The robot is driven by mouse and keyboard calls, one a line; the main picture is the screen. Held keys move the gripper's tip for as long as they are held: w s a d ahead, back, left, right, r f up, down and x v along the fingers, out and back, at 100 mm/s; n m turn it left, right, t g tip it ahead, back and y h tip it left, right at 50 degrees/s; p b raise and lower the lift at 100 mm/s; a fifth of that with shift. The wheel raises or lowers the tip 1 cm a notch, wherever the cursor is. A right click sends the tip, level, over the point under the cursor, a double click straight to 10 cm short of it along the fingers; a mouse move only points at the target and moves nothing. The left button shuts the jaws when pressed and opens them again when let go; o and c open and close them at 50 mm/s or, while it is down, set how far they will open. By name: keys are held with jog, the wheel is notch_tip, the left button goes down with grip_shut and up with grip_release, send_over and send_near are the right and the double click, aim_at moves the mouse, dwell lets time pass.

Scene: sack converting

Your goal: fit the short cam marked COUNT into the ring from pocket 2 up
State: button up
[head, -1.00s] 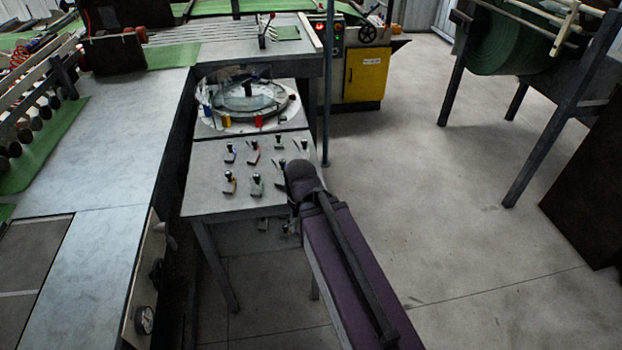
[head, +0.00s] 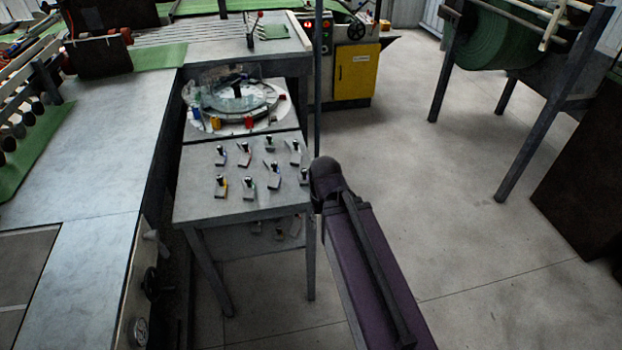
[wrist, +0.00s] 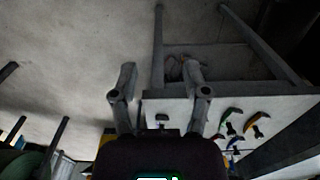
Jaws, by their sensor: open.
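Several short cams with upright black knobs and coloured marks stand on a grey table; one is the yellow-marked cam (head: 221,187). Their lettering is too small to read, so I cannot tell which is COUNT. The ring (head: 240,104) lies on a round white plate behind them, with coloured blocks along its front; its pocket numbers are unreadable. In the wrist view my gripper (wrist: 158,76) is open and empty, its two fingers apart near the table edge. A dark-knobbed cam (wrist: 162,122) shows between the fingers, apart from them. The head view does not show my fingers.
The grey table (head: 205,208) has a lower shelf with dim items. A long grey bench (head: 95,160) stands left, a thin upright post (head: 317,100) right of the ring. A yellow cabinet (head: 357,75) stands behind. The floor (head: 440,190) to the right is open.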

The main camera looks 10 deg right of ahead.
jog(key=shift+d, duration=0.3)
jog(key=shift+d, duration=0.1)
notch_tip(320, 180, up, 5)
jog(key=n+p, duration=0.3)
jog(key=p, duration=0.2)
send_over(304, 171)
jog(key=shift+f, duration=0.1)
notch_tip(304, 171, down, 9)
jog(key=b, duration=0.8)
jog(key=shift+r+b, duration=0.2)
jog(key=shift+b, duration=0.2)
